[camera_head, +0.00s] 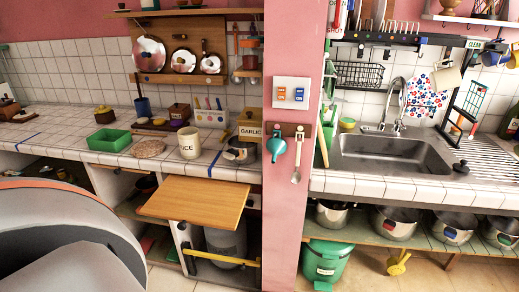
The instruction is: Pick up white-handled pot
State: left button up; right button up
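Several steel pots stand in a row on the open shelf (430,240) under the sink counter. The leftmost pot (331,216) has a small pale patch near its rim that may be a white handle; it is too small to be sure. The pot to its right (400,230) shows a red patch, the one after it (453,234) a blue patch, and the far right one (500,238) a green patch. The counter edge hides part of their tops. Neither of my grippers is in view. A large grey rounded part of mine fills the lower left corner.
A pink wall end (283,180) divides the left counter from the sink (390,155). A wooden board (195,200) juts out below the left counter. A green bin (327,262) and a yellow object (398,263) stand on the floor below the pot shelf.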

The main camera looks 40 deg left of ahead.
aim_at(240, 154)
jog(key=k+j+z, duration=0.15)
jog(key=j, duration=0.15)
jog(key=j+z, duration=0.15)
jog(key=j, duration=0.15)
jog(key=k+j+z, duration=0.15)
jog(key=j, duration=0.15)
jog(key=k+j, duration=0.2)
jog(key=j, duration=0.25)
jog(key=k+j+z, duration=0.1)
jog(key=k+j, duration=0.15)
jog(key=j, duration=0.2)
jog(key=k+j, duration=0.2)
jog(key=j, duration=0.25)
jog(key=k+j+z, duration=0.15)
jog(key=j, duration=0.3)
jog(key=k, duration=0.1)
